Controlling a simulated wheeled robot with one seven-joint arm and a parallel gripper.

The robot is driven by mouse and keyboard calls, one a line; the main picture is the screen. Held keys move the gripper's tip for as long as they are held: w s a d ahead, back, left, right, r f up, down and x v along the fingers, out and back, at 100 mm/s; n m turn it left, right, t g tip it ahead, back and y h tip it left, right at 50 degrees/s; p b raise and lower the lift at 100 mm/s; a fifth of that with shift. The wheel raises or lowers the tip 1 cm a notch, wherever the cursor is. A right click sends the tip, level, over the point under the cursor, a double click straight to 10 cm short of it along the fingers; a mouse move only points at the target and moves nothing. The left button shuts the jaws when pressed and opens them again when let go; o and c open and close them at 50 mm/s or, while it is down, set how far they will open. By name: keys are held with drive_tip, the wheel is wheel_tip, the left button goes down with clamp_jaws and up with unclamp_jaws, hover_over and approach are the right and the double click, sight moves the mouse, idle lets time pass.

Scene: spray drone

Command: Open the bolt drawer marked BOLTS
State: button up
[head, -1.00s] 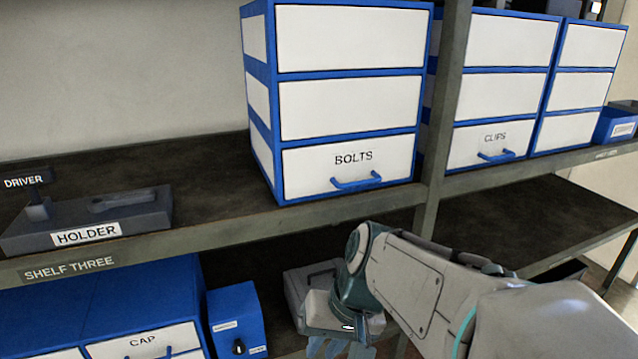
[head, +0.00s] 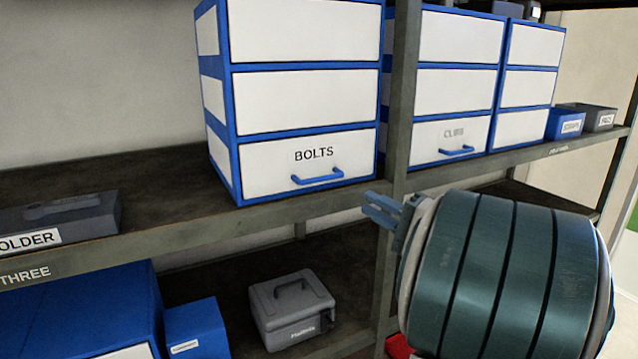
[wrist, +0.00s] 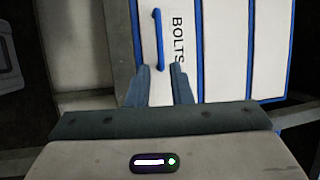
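The drawer marked BOLTS (head: 308,163) is the white bottom drawer of a blue cabinet on the middle shelf. It is shut, flush with the drawers above. Its blue bar handle (head: 317,176) sits low on the front. My gripper (head: 380,209) is right of and a little below the handle, in front of the shelf edge, apart from it. In the wrist view my gripper (wrist: 161,88) has its two fingers apart with nothing between them. The handle (wrist: 158,39) and the BOLTS drawer front (wrist: 152,90) lie ahead of the fingertips there.
A shelf post (head: 398,110) stands just right of the cabinet, close to my gripper. A CLIPS drawer (head: 455,140) is beyond it. A grey case (head: 292,308) and blue boxes are on the lower shelf. A dark holder (head: 70,213) is at left.

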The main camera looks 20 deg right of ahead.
sight(324, 180)
drive_tip(key=p+x, duration=0.2)
drive_tip(key=x, duration=1.1)
drive_tip(key=shift+w+a+f, duration=0.1)
drive_tip(key=shift+w+f, duration=0.05)
clamp_jaws()
